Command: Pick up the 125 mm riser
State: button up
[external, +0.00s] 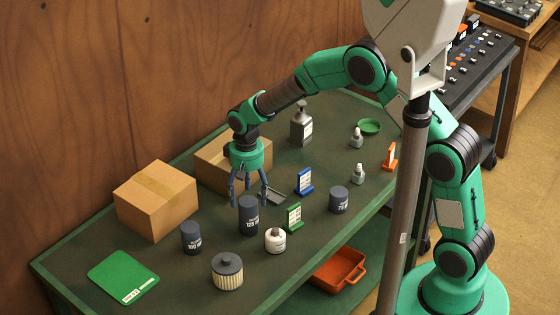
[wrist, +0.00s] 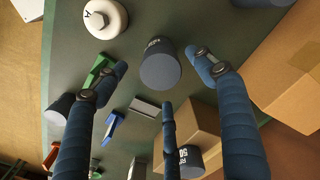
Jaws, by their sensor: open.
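The 125 mm riser (external: 249,216) is a dark blue-grey upright cylinder with white lettering, standing on the green workbench. In the wrist view the riser (wrist: 160,70) shows end-on, between and beyond the two upper fingertips. My gripper (external: 249,192) points down above it, its fingers spread around the level of its top. In the wrist view my gripper (wrist: 158,76) has its three blue fingers apart with nothing held. I cannot tell whether any finger touches the riser.
A 50 mm riser (wrist: 190,163) shows in the wrist view. Cardboard boxes (external: 156,200) stand behind.

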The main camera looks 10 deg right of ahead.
aim_at(249, 221)
jog(key=shift+f+b, duration=0.45)
jog(key=shift+f, duration=2.5)
jog(key=shift+s+a+f+b, duration=0.1)
jog(key=shift+f+b, duration=0.6)
jog(key=shift+f, duration=1.95)
jog(key=c, duration=1.6)
